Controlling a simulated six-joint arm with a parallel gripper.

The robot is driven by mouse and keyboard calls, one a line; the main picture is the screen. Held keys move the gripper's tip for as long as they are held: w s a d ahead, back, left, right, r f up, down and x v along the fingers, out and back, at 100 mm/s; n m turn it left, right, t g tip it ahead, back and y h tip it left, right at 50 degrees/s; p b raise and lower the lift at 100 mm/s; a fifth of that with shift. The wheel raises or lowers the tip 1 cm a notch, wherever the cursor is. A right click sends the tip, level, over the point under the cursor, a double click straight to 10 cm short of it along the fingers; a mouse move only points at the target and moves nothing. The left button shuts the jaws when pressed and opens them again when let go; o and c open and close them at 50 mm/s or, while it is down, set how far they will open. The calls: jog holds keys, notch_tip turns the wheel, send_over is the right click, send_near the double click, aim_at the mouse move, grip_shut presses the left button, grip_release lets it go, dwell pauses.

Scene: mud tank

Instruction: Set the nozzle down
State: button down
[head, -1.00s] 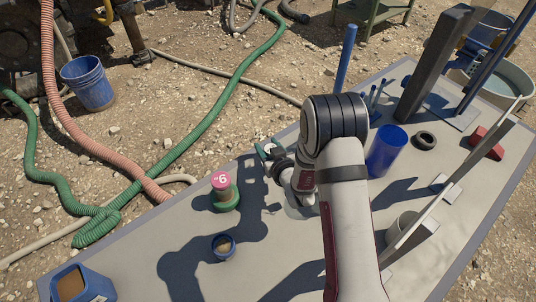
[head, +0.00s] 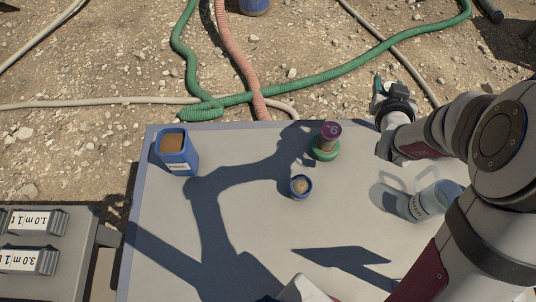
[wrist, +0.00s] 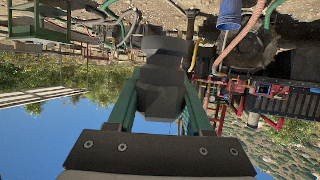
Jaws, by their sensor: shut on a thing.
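My gripper (head: 378,88) is at the upper right of the head view, past the far edge of the grey table (head: 240,245) in the picture. Its green fingers also show in the wrist view. They are shut around a dark grey, stepped, blocky piece (wrist: 165,88), which I take to be the nozzle. The wrist view is upside down, with sky at the bottom, and no table surface shows beneath the held piece. In the head view the held piece is too small and partly hidden to make out.
A pink-topped cylinder (head: 330,131) marked "-6" stands in a green ring (head: 325,152). A small blue cup (head: 300,187), a blue container (head: 177,150) with brown contents and a clear jug (head: 435,199) stand on the table. Bare table lies between the blue container and cup.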

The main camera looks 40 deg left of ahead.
jog(key=s+a+m+h, duration=0.1)
jog(key=s+a, duration=0.3)
jog(key=s, duration=0.5)
jog(key=s+a+m+h, duration=0.1)
jog(key=s+a, duration=0.3)
jog(key=s, duration=0.6)
jog(key=shift+t, duration=0.4)
jog(key=s+a+f, duration=0.1)
jog(key=a+f, duration=0.2)
jog(key=f, duration=0.1)
jog(key=s+a+f, duration=0.2)
jog(key=a+f, duration=0.1)
jog(key=f, duration=0.1)
jog(key=s+a+f, duration=0.2)
jog(key=a+f, duration=0.2)
jog(key=shift+f, duration=0.3)
jog(key=f, duration=0.4)
jog(key=shift+s+a+f, duration=0.1)
jog(key=shift+a, duration=0.1)
jog(key=shift+f, duration=0.15)
jog(key=shift+c, duration=1.6)
grip_release()
